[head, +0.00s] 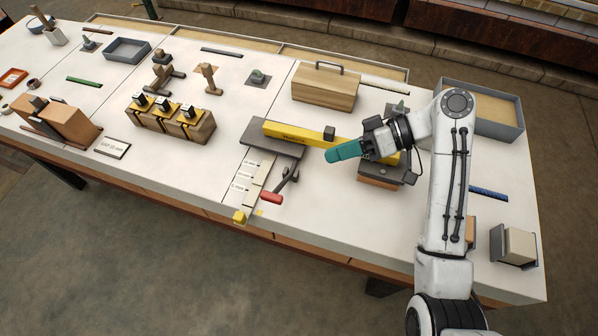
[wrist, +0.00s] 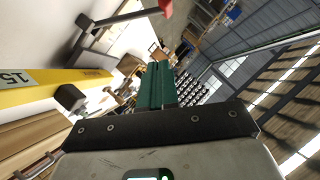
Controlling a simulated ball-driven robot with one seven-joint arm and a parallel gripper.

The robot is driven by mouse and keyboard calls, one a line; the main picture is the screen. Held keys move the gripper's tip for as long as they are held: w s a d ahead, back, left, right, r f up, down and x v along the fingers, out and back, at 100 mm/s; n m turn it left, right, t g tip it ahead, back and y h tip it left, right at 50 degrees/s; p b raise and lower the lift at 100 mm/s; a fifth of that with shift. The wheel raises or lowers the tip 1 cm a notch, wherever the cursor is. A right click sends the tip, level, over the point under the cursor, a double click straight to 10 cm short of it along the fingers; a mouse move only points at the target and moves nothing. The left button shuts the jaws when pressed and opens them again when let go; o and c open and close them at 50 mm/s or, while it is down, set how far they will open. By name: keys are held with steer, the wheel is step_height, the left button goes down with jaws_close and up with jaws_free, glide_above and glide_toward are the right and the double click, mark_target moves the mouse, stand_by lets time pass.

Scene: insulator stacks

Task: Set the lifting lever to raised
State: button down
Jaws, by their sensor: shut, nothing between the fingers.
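The lifting lever (head: 283,187) has a dark arm and a red grip (head: 271,198) that points down and left, close to the table top, beside a scale strip (head: 250,178). In the wrist view the lever's dark arm (wrist: 118,20) and red grip (wrist: 166,7) show at the top. My gripper (head: 329,155) has teal fingers, shut and empty, above the table to the upper right of the lever and apart from it. The shut fingers (wrist: 155,70) also show in the wrist view. A yellow beam (head: 290,133) lies behind the lever; my gripper hides part of it.
A dark plate (head: 270,139) borders the beam and scale. A wooden toolbox (head: 325,88) stands behind, and a wooden block with yellow-topped parts (head: 170,122) stands to the left. A small yellow block (head: 239,217) sits near the front edge. White table is clear right of the red grip.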

steer(key=s+d+f+p+x, duration=0.1)
steer(key=s+f+p+x, duration=0.1)
steer(key=x, duration=1)
steer(key=shift+a, duration=0.3)
steer(key=shift+s+f, duration=0.1)
steer(key=shift+s, duration=0.05)
steer(key=s+f+n+t+b, duration=0.1)
steer(key=f, duration=0.1)
steer(key=s+a+f+n+t+h+b, duration=0.1)
steer(key=s+f, duration=0.1)
steer(key=shift+s+a+f+b, duration=0.15)
steer(key=shift+s+b, duration=0.1)
steer(key=shift+b, duration=0.05)
steer(key=shift+s+a+f+n+t+h+b, duration=0.1)
steer(key=shift+s+f+n+t+h+b, duration=0.3)
steer(key=shift+f+b, duration=0.2)
steer(key=shift+s+a+f+n+t+h+b, duration=0.1)
steer(key=shift+s+f+n+t+h+b, duration=0.15)
steer(key=shift+f+n+b, duration=0.3)
steer(key=shift+f, duration=0.1)
